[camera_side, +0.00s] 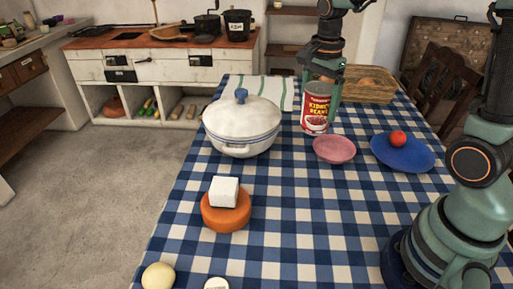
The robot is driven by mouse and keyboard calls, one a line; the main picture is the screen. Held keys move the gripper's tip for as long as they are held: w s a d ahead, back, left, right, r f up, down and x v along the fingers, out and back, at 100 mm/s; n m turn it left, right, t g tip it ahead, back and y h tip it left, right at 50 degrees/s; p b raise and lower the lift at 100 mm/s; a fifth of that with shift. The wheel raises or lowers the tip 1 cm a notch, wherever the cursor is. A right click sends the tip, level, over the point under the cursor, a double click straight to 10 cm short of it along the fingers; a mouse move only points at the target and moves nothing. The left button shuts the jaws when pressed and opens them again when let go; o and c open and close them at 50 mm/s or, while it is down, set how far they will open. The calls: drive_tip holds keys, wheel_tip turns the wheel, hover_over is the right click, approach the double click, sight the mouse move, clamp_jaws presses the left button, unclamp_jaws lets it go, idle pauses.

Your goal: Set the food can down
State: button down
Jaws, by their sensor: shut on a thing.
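The food can (316,113) is a red and white tin labelled kidney beans. It is upright near the far part of the checked table (300,220), behind the pink bowl. My gripper (325,88) comes down from above and is shut on the can's upper part. One green finger shows along the can's right side; the other finger is mostly hidden. I cannot tell whether the can's base touches the cloth.
A white lidded pot (241,130) stands left of the can. A pink bowl (334,149) and a blue plate (402,155) with a red ball-like item (397,138) are close by. A wicker basket (365,86) lies behind. A white block (224,191) sits on an orange round (226,214).

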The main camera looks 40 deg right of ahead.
sight(320, 89)
wheel_tip(320, 89, up, 4)
drive_tip(key=shift+r, duration=0.5)
drive_tip(key=shift+a+n, duration=0.1)
drive_tip(key=shift+n, duration=0.2)
drive_tip(key=n, duration=0.1)
drive_tip(key=a+n, duration=0.1)
drive_tip(key=shift+s+f+n, duration=0.25)
drive_tip(key=shift+n, duration=0.05)
drive_tip(key=s+a+f+n, duration=0.3)
drive_tip(key=a+f+n, duration=0.1)
drive_tip(key=n, duration=1)
drive_tip(key=shift+f+n, duration=0.2)
drive_tip(key=shift+n, duration=0.2)
